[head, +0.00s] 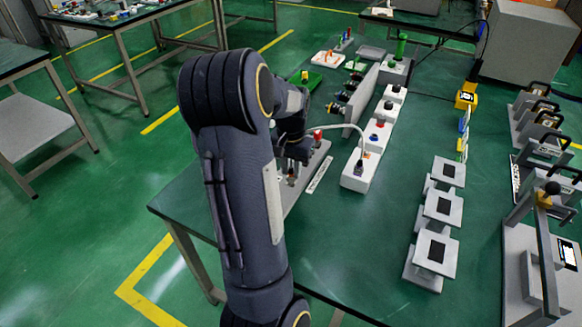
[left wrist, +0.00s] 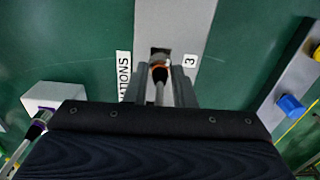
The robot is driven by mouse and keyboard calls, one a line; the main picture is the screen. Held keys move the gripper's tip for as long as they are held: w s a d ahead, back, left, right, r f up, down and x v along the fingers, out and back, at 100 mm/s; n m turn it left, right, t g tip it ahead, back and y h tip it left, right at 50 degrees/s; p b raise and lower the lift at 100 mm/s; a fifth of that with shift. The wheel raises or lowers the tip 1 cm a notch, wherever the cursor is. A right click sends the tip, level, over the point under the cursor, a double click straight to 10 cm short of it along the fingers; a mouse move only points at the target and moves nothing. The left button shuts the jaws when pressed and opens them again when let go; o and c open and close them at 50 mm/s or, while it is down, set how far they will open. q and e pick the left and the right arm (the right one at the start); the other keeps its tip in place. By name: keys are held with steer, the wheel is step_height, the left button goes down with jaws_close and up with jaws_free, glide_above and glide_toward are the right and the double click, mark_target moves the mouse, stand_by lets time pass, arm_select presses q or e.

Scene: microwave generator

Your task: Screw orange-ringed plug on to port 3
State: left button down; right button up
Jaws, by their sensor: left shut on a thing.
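In the left wrist view, the orange-ringed plug (left wrist: 158,66) is between the two fingers of my left gripper (left wrist: 163,74), which is shut on it. Its grey cable runs back toward the wrist. The plug is at a dark square opening, port 3 (left wrist: 160,51), on a light grey board (left wrist: 176,20), beside a white label "3" (left wrist: 190,61). I cannot tell how far it is seated. In the head view, my left gripper (head: 294,155) is low over the board (head: 316,160); the arm hides much of it. My right gripper is not in view.
A white label strip (head: 320,174) lies beside the board. A row of white blocks (head: 357,172) stands to the right, with a pale cable (head: 340,127) arching across. Three stands with grey plates (head: 444,207) are further right. Green table between them is clear.

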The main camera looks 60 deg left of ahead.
mark_target(291, 168)
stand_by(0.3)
arm_select(q)
steer(key=shift+f, duration=0.55)
stand_by(0.3)
steer(key=c, duration=1.1)
jaws_free()
steer(key=shift+c, duration=0.2)
step_height(291, 168, up, 8)
steer(key=shift+f, duration=0.1)
